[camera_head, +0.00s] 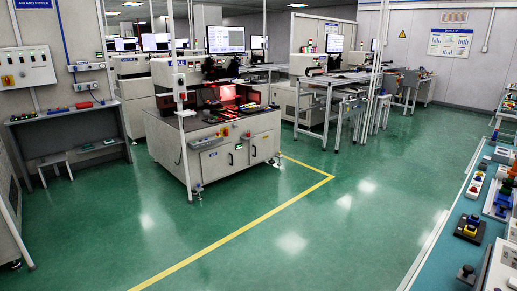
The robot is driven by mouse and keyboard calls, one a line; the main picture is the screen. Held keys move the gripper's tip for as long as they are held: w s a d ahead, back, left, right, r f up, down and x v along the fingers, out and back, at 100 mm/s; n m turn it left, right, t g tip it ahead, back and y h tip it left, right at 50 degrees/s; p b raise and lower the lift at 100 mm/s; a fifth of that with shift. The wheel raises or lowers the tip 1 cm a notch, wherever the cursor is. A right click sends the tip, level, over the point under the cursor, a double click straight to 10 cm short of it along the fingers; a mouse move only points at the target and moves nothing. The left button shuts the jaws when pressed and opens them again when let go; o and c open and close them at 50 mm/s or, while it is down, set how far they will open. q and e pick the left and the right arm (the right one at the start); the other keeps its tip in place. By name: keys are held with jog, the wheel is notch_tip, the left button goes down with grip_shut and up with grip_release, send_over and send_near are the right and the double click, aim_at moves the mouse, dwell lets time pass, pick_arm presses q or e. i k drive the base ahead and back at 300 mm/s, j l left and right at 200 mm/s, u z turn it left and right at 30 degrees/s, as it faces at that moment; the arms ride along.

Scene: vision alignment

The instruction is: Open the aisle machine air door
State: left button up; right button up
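A white machine cabinet (172,155) stands by the aisle, left of centre. Its long front has a left door panel (214,163) and a right door panel (263,146), each with a small dark handle. Both panels look shut. I cannot read their labels, so I cannot tell which is the air door. A wall panel headed "AIR AND POWER" (47,18) hangs at the upper left, with a switch box (26,68) below it. Neither of my grippers is in view.
Green floor (300,235) is open in front of the machine, with a yellow line (240,231) running across it. A bench with a blue top (440,246) and several button boxes stands at the right. A shelf (70,115) and small stool (53,160) stand at the left.

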aim_at(218, 163)
jog(key=i, duration=3.2)
